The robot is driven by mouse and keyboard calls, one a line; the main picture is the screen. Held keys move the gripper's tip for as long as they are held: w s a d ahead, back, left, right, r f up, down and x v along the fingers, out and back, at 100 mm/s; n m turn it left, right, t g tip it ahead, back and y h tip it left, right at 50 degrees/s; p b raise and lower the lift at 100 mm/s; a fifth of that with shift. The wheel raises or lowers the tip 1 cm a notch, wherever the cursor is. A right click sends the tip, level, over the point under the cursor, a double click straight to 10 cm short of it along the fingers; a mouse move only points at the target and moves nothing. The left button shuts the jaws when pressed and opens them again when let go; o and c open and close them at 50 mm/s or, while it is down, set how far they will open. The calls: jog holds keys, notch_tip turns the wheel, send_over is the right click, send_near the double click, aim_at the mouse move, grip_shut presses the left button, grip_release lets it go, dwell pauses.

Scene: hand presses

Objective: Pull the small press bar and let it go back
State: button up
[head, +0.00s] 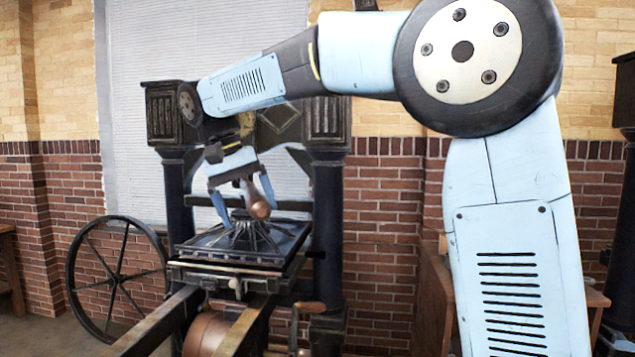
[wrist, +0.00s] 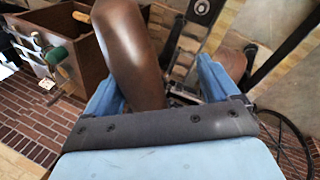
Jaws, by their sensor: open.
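The small press bar shows its rounded brown handle (head: 259,207) in front of the press, pointing toward the head camera. My gripper (head: 243,194) reaches down over the handle from above, with its pale blue fingers apart. In the wrist view the thick brown handle (wrist: 130,50) runs up between the fingers of my gripper (wrist: 162,82), nearer the left finger. I cannot tell whether it touches that finger. The far end of the bar is hidden behind my gripper and the press parts.
The press has dark columns (head: 328,215) and a black ribbed platen (head: 205,245) below my gripper. A spoked wheel (head: 118,275) stands at the left. A crank handle (head: 309,307) sticks out low at the right. A wooden cabinet (wrist: 85,45) shows in the wrist view.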

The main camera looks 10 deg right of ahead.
jog(key=shift+o, duration=1.1)
jog(key=s+a+r, duration=0.2)
jog(key=s+r, duration=0.2)
jog(key=r, duration=0.3)
jog(key=s+d+r, duration=0.1)
jog(key=s+r, duration=0.1)
jog(key=s, duration=0.6)
jog(key=s+d+r, duration=0.2)
jog(key=s+r, duration=0.1)
jog(key=s, duration=0.5)
jog(key=shift+d, duration=0.15)
jog(key=d+f+m+t+y, duration=0.1)
jog(key=d+f+t+y, duration=0.2)
jog(key=d+f, duration=2.1)
jog(key=d+t, duration=0.2)
jog(key=shift+s+d+f+m+y, duration=0.2)
jog(key=shift+d+f+m+y, duration=0.1)
jog(key=shift+d+f, duration=0.1)
